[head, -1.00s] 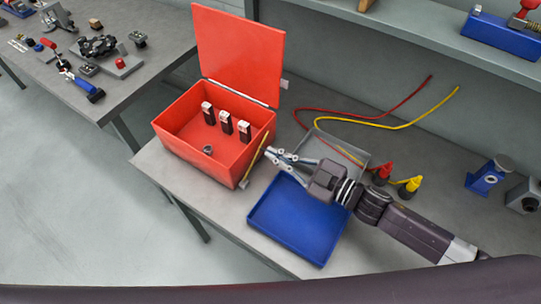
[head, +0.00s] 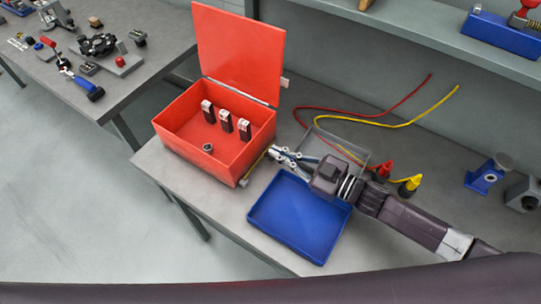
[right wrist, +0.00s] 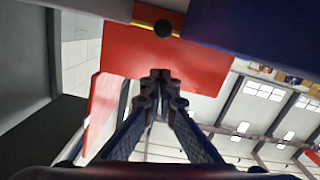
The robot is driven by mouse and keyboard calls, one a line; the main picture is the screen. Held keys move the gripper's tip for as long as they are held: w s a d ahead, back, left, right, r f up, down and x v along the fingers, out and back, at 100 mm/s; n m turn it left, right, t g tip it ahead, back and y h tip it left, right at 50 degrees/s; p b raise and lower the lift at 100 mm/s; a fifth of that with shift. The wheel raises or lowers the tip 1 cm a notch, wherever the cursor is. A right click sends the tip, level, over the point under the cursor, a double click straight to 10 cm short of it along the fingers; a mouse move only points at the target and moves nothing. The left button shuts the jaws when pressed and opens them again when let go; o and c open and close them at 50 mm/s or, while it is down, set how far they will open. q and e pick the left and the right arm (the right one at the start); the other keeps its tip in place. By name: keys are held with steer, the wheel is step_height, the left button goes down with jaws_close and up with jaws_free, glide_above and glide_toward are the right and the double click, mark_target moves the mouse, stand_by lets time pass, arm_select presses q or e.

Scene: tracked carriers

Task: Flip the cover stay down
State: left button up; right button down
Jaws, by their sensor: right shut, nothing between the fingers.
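The red box (head: 213,157) stands on the bench with its cover (head: 238,50) raised. The cover stay appears to be the thin yellow bar (head: 255,167) at the box's right side, slanting down toward the front corner. Its upper end is hidden by or close to my right gripper (head: 272,152). That gripper is shut and empty, its tips beside the box's right wall. The right wrist view shows the shut fingers (right wrist: 160,76) before a red surface, with a dark round knob (right wrist: 163,28) and a yellow strip above. Contact cannot be told. My left gripper is not in view.
A blue tray (head: 300,225) lies below my right gripper, and a grey tray (head: 370,158) sits behind it. Red and yellow leads (head: 400,123) lie behind. A shelf (head: 420,35) overhangs the back. Blue and grey fixtures (head: 486,175) stand at right.

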steer(key=s+d+r, duration=0.4)
steer(key=s+d, duration=0.1)
steer(key=d, duration=0.4)
steer(key=shift+s+r, duration=0.35)
stand_by(0.5)
